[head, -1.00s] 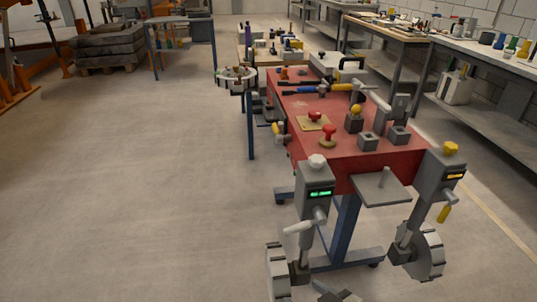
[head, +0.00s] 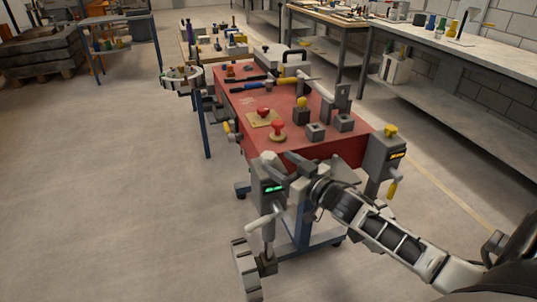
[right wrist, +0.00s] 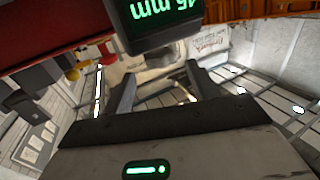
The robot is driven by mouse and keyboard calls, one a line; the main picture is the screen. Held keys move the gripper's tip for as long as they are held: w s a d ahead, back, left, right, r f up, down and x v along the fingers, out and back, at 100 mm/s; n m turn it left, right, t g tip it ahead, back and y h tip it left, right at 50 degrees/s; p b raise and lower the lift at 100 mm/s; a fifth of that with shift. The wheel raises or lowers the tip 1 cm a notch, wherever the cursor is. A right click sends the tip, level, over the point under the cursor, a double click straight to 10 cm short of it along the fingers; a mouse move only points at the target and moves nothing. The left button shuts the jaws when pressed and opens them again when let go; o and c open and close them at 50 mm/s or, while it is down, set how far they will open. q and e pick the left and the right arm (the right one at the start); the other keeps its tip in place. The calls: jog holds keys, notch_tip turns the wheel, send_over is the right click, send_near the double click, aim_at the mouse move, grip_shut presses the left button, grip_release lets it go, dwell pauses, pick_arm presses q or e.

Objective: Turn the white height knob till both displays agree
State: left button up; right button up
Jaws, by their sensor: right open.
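The white height knob (head: 268,156) sits on top of a grey post with a green-lit display (head: 273,188), at the near left corner of the red table. My right gripper (head: 281,163) is right beside this knob, open, its fingers at about knob height; I cannot tell whether they touch it. In the right wrist view the open fingers (right wrist: 160,72) show with the green display (right wrist: 155,14) above, upside down and cut off, with "mm" readable. The second display (head: 398,155), orange, is on the right post under a yellow knob (head: 390,131); its figures are too small to read.
The red table (head: 240,100) carries red knobs, grey blocks and tools. A white crank handle (head: 262,223) hangs below the left post, and a yellow handle (head: 391,190) below the right one. Open floor lies to the left.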

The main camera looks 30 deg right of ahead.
aim_at(274, 159)
jog(key=w, duration=0.5)
jog(key=shift+a, duration=0.4)
jog(key=c, duration=0.9)
